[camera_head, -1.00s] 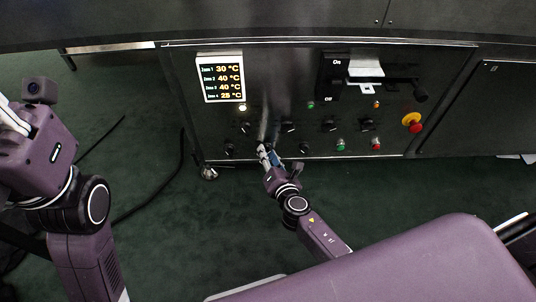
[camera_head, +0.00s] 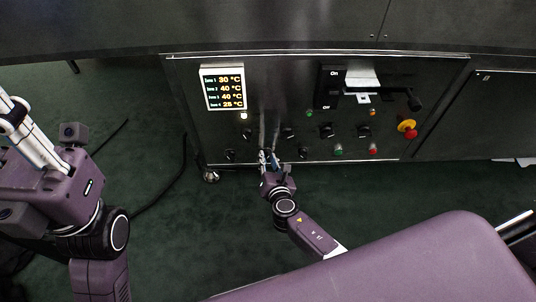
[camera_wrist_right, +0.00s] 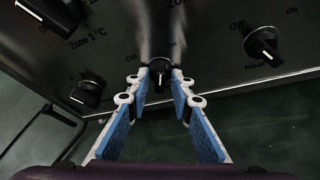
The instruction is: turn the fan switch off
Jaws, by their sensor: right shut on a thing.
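The dark control panel (camera_head: 290,90) carries several black rotary switches. My right gripper (camera_head: 268,160) is at the lower row of switches, left of the panel's middle. In the right wrist view its two blue-padded fingers (camera_wrist_right: 160,90) close at their tips on a small black switch (camera_wrist_right: 160,75) with a white mark pointing nearly straight up. The switch is partly hidden by the fingertips, and its full label cannot be read. My left gripper (camera_head: 22,125) is at the left edge, away from the panel; its fingertips are not clear.
A temperature display (camera_head: 223,87) sits at the panel's upper left. A large handle switch (camera_head: 332,88) and a red-yellow emergency button (camera_head: 408,127) are to the right. Neighbouring knobs (camera_wrist_right: 86,94) and (camera_wrist_right: 262,43) flank the held switch. A cable lies on the green floor (camera_head: 150,170).

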